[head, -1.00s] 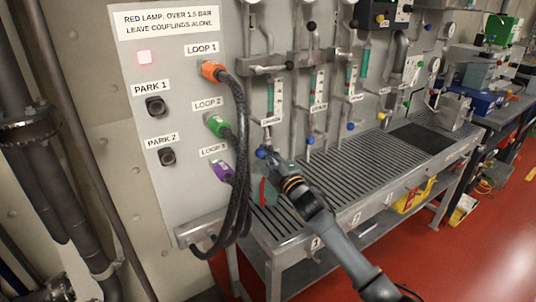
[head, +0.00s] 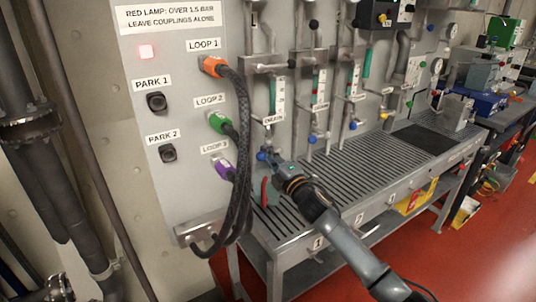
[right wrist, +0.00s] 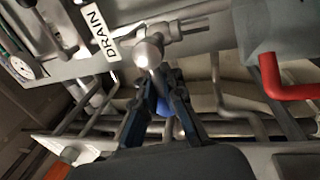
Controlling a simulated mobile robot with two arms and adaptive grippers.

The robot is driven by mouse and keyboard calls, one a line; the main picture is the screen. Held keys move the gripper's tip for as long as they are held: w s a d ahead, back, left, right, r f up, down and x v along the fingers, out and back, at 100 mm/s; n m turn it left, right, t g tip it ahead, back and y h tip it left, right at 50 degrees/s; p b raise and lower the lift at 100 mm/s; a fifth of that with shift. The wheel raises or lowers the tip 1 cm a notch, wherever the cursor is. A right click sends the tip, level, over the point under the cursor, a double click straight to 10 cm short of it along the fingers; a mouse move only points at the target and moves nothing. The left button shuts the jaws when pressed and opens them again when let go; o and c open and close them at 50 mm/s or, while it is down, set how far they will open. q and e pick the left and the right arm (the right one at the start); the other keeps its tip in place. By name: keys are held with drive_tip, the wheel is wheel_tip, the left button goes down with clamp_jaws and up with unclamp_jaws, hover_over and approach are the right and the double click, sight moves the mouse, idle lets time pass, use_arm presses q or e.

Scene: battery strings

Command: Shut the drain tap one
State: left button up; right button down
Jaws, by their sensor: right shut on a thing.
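Drain tap one has a blue ball handle (head: 262,155) below the first DRAIN label (head: 273,120), at the left end of the row of taps. My right gripper (head: 272,165) reaches it from below right. In the right wrist view the gripper's fingers (right wrist: 165,105) are closed around the blue handle (right wrist: 167,104), under a round metal joint (right wrist: 148,52). The DRAIN label (right wrist: 90,32) is beside it. The fingers partly hide the handle. My left gripper is not in view.
A red handle (right wrist: 290,91) is nearby. A slotted bench (head: 330,180) lies below. Other blue-handled taps (head: 311,139) stand to the right.

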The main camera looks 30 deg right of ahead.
drive_tip(key=c, duration=1.5)
unclamp_jaws()
drive_tip(key=shift+s+a+f, duration=0.15)
drive_tip(key=shift+a+f, duration=0.2)
drive_tip(key=shift+f, duration=0.15)
drive_tip(key=shift+c, duration=0.2)
drive_tip(key=shift+o, duration=0.5)
drive_tip(key=shift+s+r, duration=0.15)
drive_tip(key=shift+r, duration=0.05)
drive_tip(key=shift+a+r, duration=0.15)
drive_tip(key=shift+a, duration=0.05)
drive_tip(key=shift+s+d, duration=0.1)
drive_tip(key=shift+s, duration=0.1)
drive_tip(key=v, duration=1.1)
drive_tip(key=shift+s, duration=0.35)
